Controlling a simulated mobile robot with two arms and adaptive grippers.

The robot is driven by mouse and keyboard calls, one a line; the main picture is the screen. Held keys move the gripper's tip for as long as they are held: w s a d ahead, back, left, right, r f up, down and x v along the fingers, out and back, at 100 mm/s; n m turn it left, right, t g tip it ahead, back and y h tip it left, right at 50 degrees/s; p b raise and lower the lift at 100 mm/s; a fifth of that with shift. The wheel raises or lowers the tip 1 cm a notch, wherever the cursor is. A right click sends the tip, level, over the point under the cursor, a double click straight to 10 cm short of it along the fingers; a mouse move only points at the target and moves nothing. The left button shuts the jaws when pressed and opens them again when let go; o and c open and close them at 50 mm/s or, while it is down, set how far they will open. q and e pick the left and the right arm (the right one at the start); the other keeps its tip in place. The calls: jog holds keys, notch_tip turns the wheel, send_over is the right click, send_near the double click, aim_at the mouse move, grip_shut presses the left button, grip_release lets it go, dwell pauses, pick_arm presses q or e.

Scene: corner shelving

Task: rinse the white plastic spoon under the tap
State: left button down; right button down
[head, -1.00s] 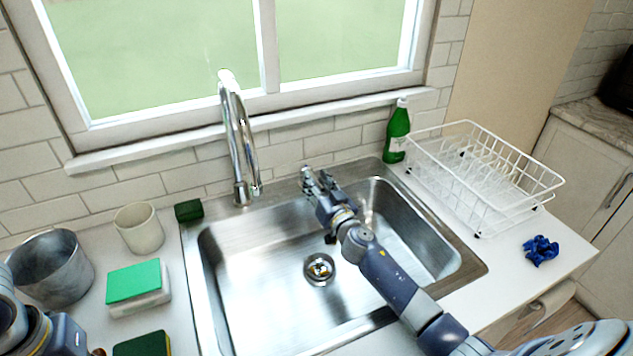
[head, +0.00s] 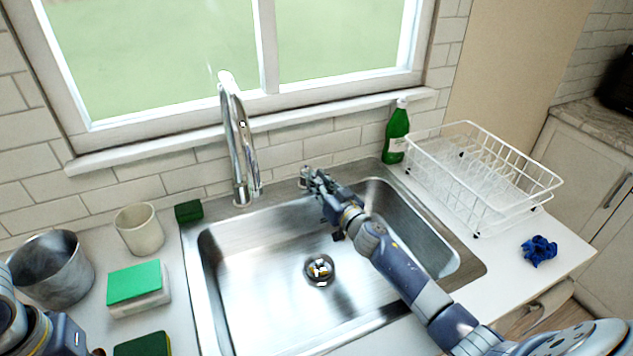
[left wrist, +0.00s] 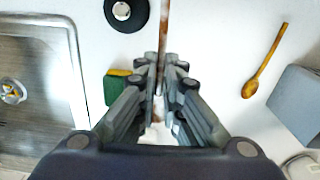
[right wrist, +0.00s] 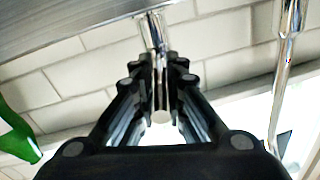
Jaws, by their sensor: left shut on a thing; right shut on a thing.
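My left gripper (left wrist: 162,85) is shut on a thin handle, whitish with brown streaks, that appears to be the white plastic spoon (left wrist: 164,30). It is above the counter left of the sink; the spoon's far end is out of view. My right gripper (right wrist: 161,85) is shut on a chrome tap lever (right wrist: 153,32) at the back ledge of the sink. In the head view this gripper (head: 312,182) is right of the tap (head: 238,140). No water shows clearly below the spout. The steel sink (head: 260,250) is empty apart from its drain (head: 319,269).
A metal pot (head: 50,270), cream cup (head: 139,229), green-topped block (head: 134,284) and sponges (head: 188,211) stand on the left. A wooden spoon (left wrist: 265,62) lies on the counter. A green bottle (head: 397,132), dish rack (head: 480,180) and blue scrubber (head: 539,250) are on the right.

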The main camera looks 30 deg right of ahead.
jog(key=shift+d+n+y, duration=0.35)
jog(key=shift+n+y, duration=0.15)
jog(key=shift+y, duration=0.3)
jog(key=c, duration=1.6)
grip_release()
jog(key=shift+c, duration=0.2)
jog(key=s+d, duration=0.1)
jog(key=s, duration=1.1)
jog(key=shift+d, duration=0.25)
